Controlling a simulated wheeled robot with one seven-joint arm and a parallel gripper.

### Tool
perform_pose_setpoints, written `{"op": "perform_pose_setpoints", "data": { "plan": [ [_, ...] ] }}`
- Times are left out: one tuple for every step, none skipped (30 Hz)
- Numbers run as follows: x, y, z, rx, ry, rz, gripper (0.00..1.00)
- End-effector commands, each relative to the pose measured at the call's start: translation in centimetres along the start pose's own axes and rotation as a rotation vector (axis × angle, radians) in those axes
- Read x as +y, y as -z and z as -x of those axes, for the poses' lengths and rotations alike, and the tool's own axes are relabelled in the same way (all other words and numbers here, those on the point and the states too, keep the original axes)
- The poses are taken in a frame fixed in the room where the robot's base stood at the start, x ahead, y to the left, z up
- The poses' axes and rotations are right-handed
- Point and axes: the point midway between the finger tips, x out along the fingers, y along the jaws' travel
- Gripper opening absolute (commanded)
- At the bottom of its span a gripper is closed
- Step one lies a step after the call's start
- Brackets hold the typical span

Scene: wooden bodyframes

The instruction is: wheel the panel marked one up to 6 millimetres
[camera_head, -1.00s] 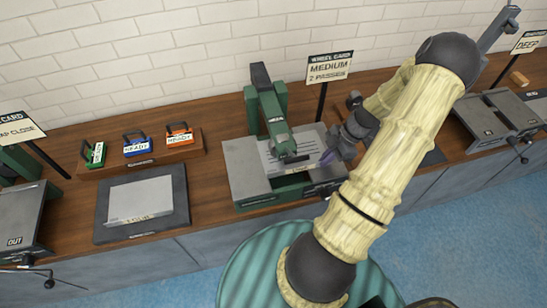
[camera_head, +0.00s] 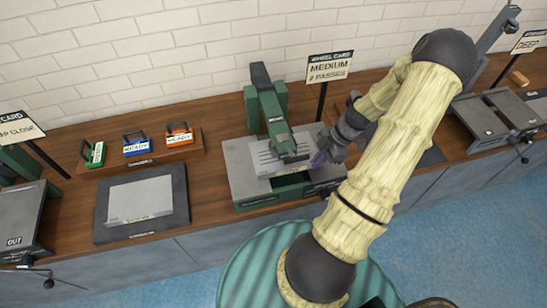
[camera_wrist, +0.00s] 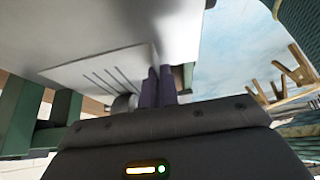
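A pale, grooved metal panel (camera_head: 262,160) lies in the green wheeling machine (camera_head: 268,110), under its arm. A small mark on the panel's front edge is too small to read. My gripper (camera_head: 320,160) is at the panel's right end. In the wrist view, the panel (camera_wrist: 85,72) runs up to my purple fingers (camera_wrist: 158,86), which are close together at its edge and appear shut on it. The wheel card (camera_head: 330,66) behind reads "MEDIUM, 2 PASSES".
Another pale panel (camera_head: 138,198) lies on a dark plate at left. Green, blue and orange handled blocks (camera_head: 137,146) sit on a wooden rack behind it. More machines (camera_head: 20,215) stand at the far left and grey units (camera_head: 495,120) at the right.

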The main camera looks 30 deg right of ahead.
Motion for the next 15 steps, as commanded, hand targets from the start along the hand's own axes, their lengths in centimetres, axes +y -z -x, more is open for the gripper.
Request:
{"op": "perform_pose_setpoints", "data": {
  "plan": [
    [0.0,0.2,-0.1,0.001,0.001,0.002,0.00],
    [0.0,0.4,-0.2,0.001,0.002,0.002,0.00],
    [0.0,0.5,-0.3,0.002,0.002,0.002,0.00],
    [-0.1,0.6,-0.3,0.002,0.002,0.002,0.00],
    [-0.1,0.7,-0.4,0.002,0.002,0.002,0.00],
    [0.0,0.8,-0.5,0.001,0.002,0.002,0.00],
    [0.0,0.9,-0.5,0.001,0.002,0.002,0.00],
    [0.0,1.0,-0.6,0.001,0.001,0.001,0.00],
    [0.0,1.2,-0.7,0.001,0.001,0.001,0.00],
    [0.0,1.3,-0.7,0.001,0.002,0.001,0.00],
    [0.0,1.4,-0.8,0.001,0.002,0.001,0.00],
    [-0.1,1.6,-0.9,0.002,0.002,0.001,0.00],
    [-0.1,1.7,-0.9,0.002,0.002,0.002,0.00],
    [-0.1,1.8,-1.0,0.002,0.003,0.002,0.00],
    [-0.1,1.9,-1.1,0.002,0.003,0.002,0.00]
  ]
}}
